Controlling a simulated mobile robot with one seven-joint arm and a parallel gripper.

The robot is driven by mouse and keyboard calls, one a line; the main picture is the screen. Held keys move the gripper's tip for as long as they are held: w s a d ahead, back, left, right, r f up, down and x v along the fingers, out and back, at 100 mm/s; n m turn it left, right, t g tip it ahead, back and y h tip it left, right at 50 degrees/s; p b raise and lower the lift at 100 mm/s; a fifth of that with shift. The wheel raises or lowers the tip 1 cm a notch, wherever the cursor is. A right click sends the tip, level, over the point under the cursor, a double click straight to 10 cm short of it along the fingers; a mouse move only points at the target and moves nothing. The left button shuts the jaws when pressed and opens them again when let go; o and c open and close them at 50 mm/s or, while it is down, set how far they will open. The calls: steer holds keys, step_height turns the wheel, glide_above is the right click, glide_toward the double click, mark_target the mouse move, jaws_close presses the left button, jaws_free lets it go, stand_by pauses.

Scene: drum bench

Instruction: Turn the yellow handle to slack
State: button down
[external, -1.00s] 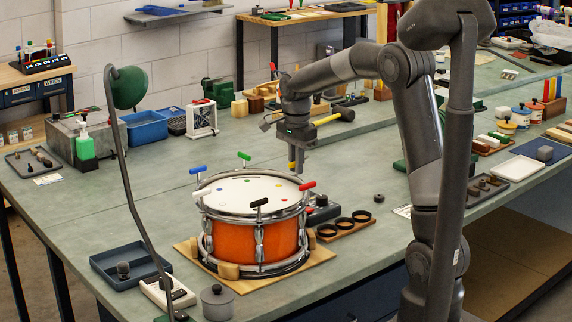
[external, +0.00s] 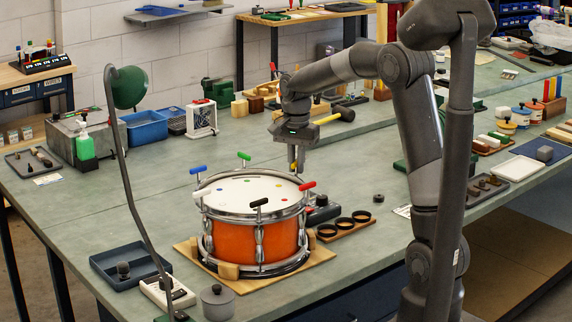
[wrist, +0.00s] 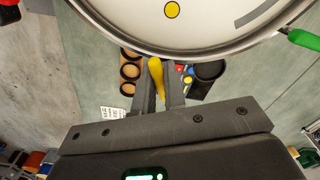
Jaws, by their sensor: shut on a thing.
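The yellow handle (wrist: 155,72) sits at the drum's rim in the wrist view, next to a yellow dot on the white drumhead. My gripper (wrist: 160,85) is shut on it, with a finger on each side. In the external view my gripper (external: 297,165) points down at the far right rim of the orange drum (external: 262,238) and mostly hides the yellow handle. Other handles stand around the rim: blue (external: 198,170), green (external: 244,156), red (external: 307,186), black (external: 259,203) and white (external: 202,193).
The drum stands on a wooden board (external: 315,262) with blocks. A dark knobbed device (external: 322,210) and a wooden rack of black rings (external: 345,226) lie to its right. A lamp (external: 130,88) and a blue-grey tray (external: 118,262) are at left.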

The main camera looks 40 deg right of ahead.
steer(key=n, duration=0.6)
steer(key=shift+n, duration=0.3)
steer(key=n, duration=1.1)
steer(key=shift+n, duration=0.3)
steer(key=n, duration=1.2)
steer(key=shift+n, duration=0.4)
steer(key=n, duration=1.1)
steer(key=shift+n, duration=0.4)
steer(key=n, duration=0.5)
steer(key=shift+n, duration=0.3)
